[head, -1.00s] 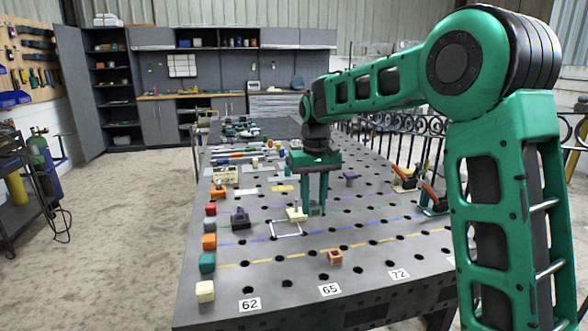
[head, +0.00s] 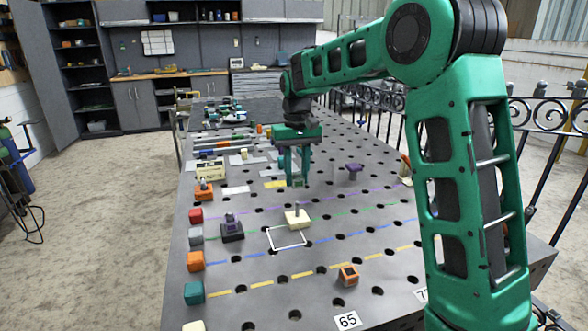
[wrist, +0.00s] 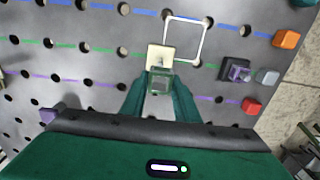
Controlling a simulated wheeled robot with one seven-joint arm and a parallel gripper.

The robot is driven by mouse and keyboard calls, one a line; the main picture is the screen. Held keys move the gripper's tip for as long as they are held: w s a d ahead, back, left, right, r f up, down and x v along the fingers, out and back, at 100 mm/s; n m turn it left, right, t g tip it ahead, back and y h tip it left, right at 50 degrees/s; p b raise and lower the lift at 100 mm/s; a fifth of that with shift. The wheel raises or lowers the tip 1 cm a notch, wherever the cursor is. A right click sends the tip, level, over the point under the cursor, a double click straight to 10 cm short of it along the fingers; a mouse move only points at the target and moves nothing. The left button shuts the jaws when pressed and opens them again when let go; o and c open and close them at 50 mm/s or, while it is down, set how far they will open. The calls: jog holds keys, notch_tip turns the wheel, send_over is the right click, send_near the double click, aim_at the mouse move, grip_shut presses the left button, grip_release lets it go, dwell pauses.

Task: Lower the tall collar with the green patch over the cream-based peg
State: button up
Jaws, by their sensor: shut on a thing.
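My gripper (head: 297,172) is shut on a tall, hollow, square collar (head: 297,182), grey-green and open-topped. In the wrist view the collar (wrist: 159,82) sits between the fingertips; I cannot clearly make out its green patch. The cream-based peg (head: 298,219) stands upright on the table, a square cream block with a thin post. In the head view the collar is above and behind it in the picture. In the wrist view the cream base (wrist: 160,52) lies just beyond the collar, which partly overlaps its near edge. The collar does not appear to be around the post.
A white square outline (head: 288,238) lies by the cream base. A dark base with a purple collar (head: 232,228) stands left, a purple piece (head: 354,170) right, an orange collar (head: 348,275) in front. Several coloured blocks line the left edge. A fence stands beyond the right side.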

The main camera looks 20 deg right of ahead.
aim_at(297, 187)
jog(key=shift+s, duration=0.2)
jog(key=shift+s+d+f, duration=0.1)
jog(key=shift+s+d, duration=0.1)
jog(key=shift+d, duration=0.05)
jog(key=shift+w+a+f, duration=0.1)
jog(key=shift+w+f, duration=0.05)
jog(key=shift+f, duration=0.3)
jog(key=shift+w+a+f, duration=0.1)
jog(key=shift+f, duration=1.35)
jog(key=shift+f, duration=1.75)
jog(key=o, duration=1.3)
jog(key=shift+c, duration=0.2)
